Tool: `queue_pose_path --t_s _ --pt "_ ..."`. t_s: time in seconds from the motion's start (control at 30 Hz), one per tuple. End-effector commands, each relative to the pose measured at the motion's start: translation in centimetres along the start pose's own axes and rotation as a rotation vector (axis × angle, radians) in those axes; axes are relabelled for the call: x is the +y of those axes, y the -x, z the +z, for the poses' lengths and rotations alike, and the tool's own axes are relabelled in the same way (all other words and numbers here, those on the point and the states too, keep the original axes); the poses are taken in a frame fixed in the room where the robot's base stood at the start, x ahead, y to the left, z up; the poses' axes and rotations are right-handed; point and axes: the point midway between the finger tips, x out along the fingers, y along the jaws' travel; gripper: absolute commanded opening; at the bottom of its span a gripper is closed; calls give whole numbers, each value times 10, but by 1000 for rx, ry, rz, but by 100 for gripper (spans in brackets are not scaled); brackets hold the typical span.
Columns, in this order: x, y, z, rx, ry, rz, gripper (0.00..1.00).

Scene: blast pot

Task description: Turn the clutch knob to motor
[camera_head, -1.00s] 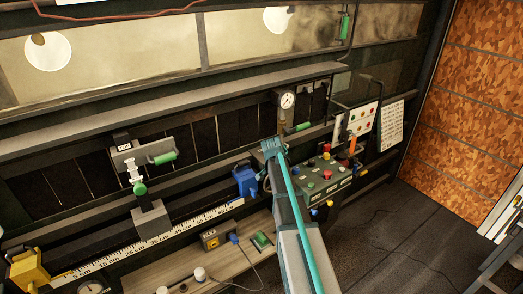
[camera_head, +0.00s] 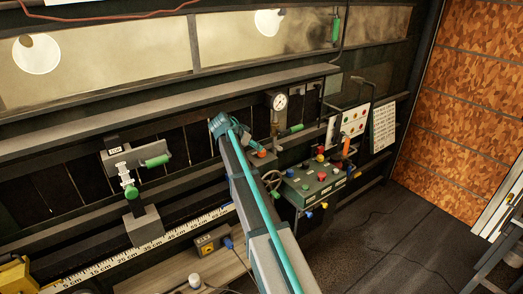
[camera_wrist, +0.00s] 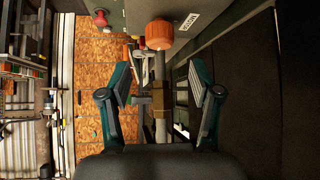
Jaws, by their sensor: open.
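An orange knob (camera_wrist: 158,35) on a metal shaft shows in the wrist view, with a small white label (camera_wrist: 189,21) beside it that I cannot read. I take this to be the clutch knob. An orange-red knob (camera_head: 262,153) shows just right of my gripper in the head view, probably the same one. My gripper (camera_wrist: 158,78) is open and empty. Its two fingers stand apart on either side of the shaft's line of sight, with the knob beyond the fingertips. In the head view my gripper (camera_head: 219,124) is in front of the dark slatted panel; its fingers are hard to make out.
A handwheel (camera_head: 271,180) and a control panel with coloured buttons (camera_head: 318,184) lie right of my arm. A pressure gauge (camera_head: 280,101) and a green handle (camera_head: 291,131) are close by. A green-handled lever (camera_head: 156,161) stands left, above a white ruler (camera_head: 100,268).

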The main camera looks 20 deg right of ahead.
Motion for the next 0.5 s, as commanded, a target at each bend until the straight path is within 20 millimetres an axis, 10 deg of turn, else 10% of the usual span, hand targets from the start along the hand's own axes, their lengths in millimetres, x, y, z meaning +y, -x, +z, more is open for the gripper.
queue_pose_path --t_s 0.5 --pt "0 -74 -1 -2 -1 1 64"
